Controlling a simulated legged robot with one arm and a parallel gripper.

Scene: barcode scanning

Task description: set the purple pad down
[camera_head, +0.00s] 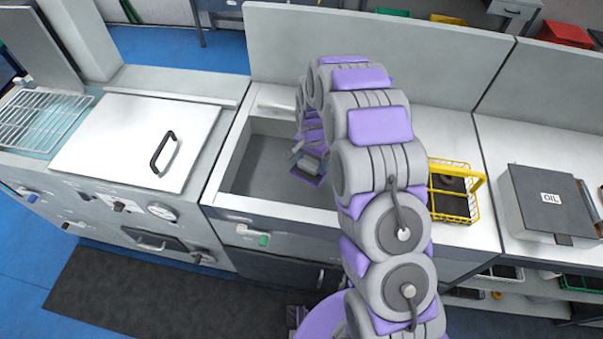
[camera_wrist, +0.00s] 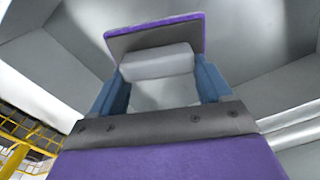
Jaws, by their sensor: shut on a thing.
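The purple pad (camera_wrist: 155,36) shows in the wrist view as a thin, purple-edged plate with a dark grey face and a pale grey block on it. My gripper (camera_wrist: 158,72) has its two blue fingers on either side of that pale block and is shut on it. In the head view the pad (camera_head: 307,180) is small and partly hidden by my gripper (camera_head: 309,163), at the right part of the grey sink basin (camera_head: 255,165). I cannot tell whether the pad touches the basin.
My arm hides the basin's right side. A yellow wire basket (camera_head: 455,206) stands on the counter to the right, with a grey OIL box (camera_head: 550,200) farther right. A white lid with a black handle (camera_head: 135,140) lies left of the basin. The basin's left part is clear.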

